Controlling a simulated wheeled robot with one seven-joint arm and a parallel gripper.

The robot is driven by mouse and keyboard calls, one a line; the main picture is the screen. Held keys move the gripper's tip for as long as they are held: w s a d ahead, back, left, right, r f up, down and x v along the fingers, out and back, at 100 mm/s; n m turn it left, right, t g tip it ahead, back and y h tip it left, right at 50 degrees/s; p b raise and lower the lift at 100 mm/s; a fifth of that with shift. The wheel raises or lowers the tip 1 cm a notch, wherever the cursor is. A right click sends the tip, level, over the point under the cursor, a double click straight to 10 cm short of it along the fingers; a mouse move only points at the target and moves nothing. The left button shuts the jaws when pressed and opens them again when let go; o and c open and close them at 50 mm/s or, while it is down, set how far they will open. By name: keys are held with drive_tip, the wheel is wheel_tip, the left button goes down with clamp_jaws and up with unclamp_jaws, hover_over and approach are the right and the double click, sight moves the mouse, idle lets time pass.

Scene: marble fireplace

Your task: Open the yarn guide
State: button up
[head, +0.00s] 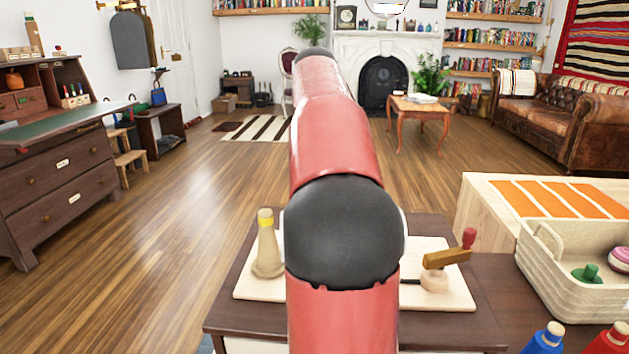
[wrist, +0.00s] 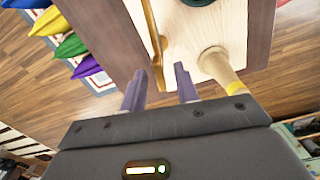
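A pale wooden board (head: 262,288) lies on a dark wooden top. A turned wooden cone with a yellow band (head: 267,250) stands at its left, and a wooden crank with a red knob (head: 447,257) at its right. In the wrist view, a thin golden-brown bar (wrist: 152,35), apparently the yarn guide, runs along the board's edge. Its lower end lines up with the gap between the fingers of my gripper (wrist: 159,69). The fingers are apart; I cannot tell whether they touch the bar. The cone (wrist: 216,66) is right of the fingers. My arm hides the board's middle in the head view.
A cream basket (head: 575,268) with coloured pieces stands right of the board. Blue (head: 545,338) and red (head: 609,340) bottle-shaped pieces are in front of it. Coloured pouches (wrist: 70,46) show at left in the wrist view. Open wooden floor (head: 190,250) lies to the left.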

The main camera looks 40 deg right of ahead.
drive_tip(key=shift+r+p, duration=0.7)
drive_tip(key=shift+r, duration=3.2)
